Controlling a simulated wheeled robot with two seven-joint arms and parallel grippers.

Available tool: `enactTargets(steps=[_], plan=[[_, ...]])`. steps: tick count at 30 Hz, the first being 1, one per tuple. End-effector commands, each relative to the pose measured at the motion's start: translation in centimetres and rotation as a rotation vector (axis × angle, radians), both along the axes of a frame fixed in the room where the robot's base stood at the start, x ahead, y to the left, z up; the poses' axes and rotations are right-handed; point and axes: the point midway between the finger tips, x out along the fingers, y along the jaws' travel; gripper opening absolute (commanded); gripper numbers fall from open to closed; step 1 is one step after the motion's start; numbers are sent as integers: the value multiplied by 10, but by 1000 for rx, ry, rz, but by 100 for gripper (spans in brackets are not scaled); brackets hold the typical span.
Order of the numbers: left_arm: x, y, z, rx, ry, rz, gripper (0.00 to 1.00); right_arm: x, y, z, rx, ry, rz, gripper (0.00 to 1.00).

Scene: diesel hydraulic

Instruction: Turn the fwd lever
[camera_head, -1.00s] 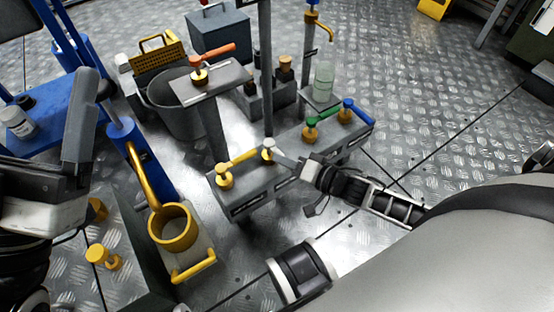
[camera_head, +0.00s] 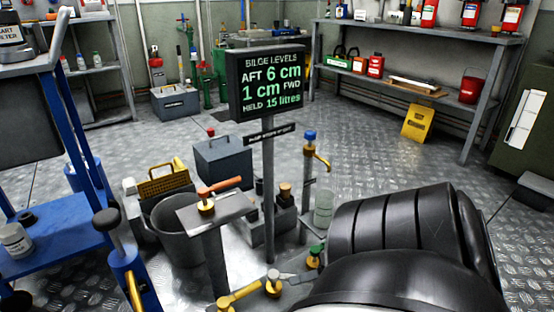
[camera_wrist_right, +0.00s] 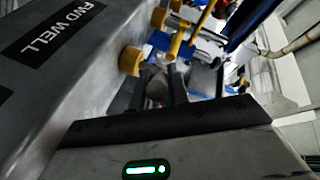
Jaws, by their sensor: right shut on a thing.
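The manifold with several levers shows at the bottom of the head view, partly behind my right arm. A grey lever (camera_head: 290,277) on a brass base (camera_head: 273,286) lies between the yellow lever (camera_head: 240,294) and the green lever (camera_head: 315,257). In the wrist view a "FWD WELL" label (camera_wrist_right: 62,30) is on the manifold face beside a brass base (camera_wrist_right: 130,61). My right gripper (camera_wrist_right: 170,88) is shut, apparently on the grey lever's handle. The grip is dark and partly hidden. My arm covers this gripper in the head view. My left gripper is not in view.
A display (camera_head: 270,82) reads AFT 6 cm, 1 cm FWD, held 15 litres. An orange lever (camera_head: 219,187) tops a post behind the manifold. A bucket (camera_head: 180,235), a yellow tap (camera_head: 316,152) and a blue pump (camera_head: 133,275) stand near. Open floor lies behind.

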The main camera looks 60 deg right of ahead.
Motion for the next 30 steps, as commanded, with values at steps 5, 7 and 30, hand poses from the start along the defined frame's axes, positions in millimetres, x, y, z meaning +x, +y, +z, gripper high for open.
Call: enactTargets(steps=[5,7,30], plan=[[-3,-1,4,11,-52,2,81,0,-7,-1,-5,-5,67,0],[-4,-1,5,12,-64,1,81,0,-8,-1,-4,-5,85,0],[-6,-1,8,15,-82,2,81,1,-8,-1,-3,0,116,39]])
